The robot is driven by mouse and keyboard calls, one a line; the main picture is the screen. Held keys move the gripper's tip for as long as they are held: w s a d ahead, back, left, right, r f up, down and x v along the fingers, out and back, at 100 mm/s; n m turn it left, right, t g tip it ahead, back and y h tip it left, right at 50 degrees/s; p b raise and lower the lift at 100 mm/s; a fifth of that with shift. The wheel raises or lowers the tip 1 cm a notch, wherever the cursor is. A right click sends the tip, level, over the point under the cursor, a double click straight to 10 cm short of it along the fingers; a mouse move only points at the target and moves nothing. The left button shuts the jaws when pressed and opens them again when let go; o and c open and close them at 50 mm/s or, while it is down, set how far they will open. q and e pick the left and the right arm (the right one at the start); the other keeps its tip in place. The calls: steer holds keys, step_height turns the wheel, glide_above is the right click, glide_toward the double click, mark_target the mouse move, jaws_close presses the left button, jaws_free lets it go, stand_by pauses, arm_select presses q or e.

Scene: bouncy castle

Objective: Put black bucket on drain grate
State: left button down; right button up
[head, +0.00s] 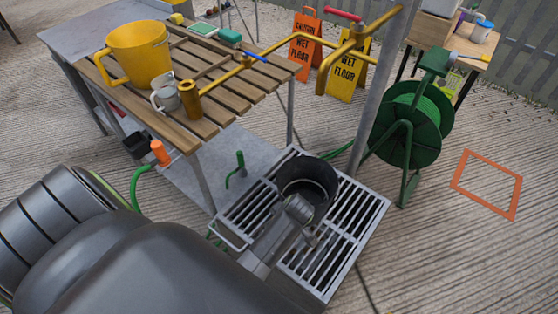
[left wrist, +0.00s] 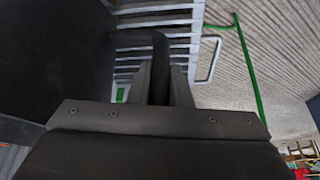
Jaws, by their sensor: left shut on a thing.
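The black bucket (head: 309,176) is upright over the drain grate (head: 352,222), toward its back middle; I cannot tell whether its base touches the bars. My left gripper (head: 308,226) is shut on the near side of the bucket. In the left wrist view the dark bucket (left wrist: 50,50) fills the left side, and a dark strip stands between the fingers (left wrist: 160,85). The grate bars (left wrist: 185,30) show behind. The bucket's base is hidden. My right gripper is not in view.
A slatted wooden table (head: 215,85) holds a yellow bucket (head: 140,52), a metal jug and a brass cylinder. A grey post with a yellow pipe (head: 300,40) rises behind the grate. A green hose reel (head: 412,120) stands to the right. Concrete floor at lower right is clear.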

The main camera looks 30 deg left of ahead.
arm_select(q)
step_height(320, 180, down, 2)
steer(key=shift+f, duration=0.5)
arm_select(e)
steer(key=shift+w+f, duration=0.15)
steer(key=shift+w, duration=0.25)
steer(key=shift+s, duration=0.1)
arm_select(q)
steer(key=shift+f+b, duration=0.1)
steer(key=shift+b, duration=0.25)
steer(key=c, duration=1.3)
jaws_free()
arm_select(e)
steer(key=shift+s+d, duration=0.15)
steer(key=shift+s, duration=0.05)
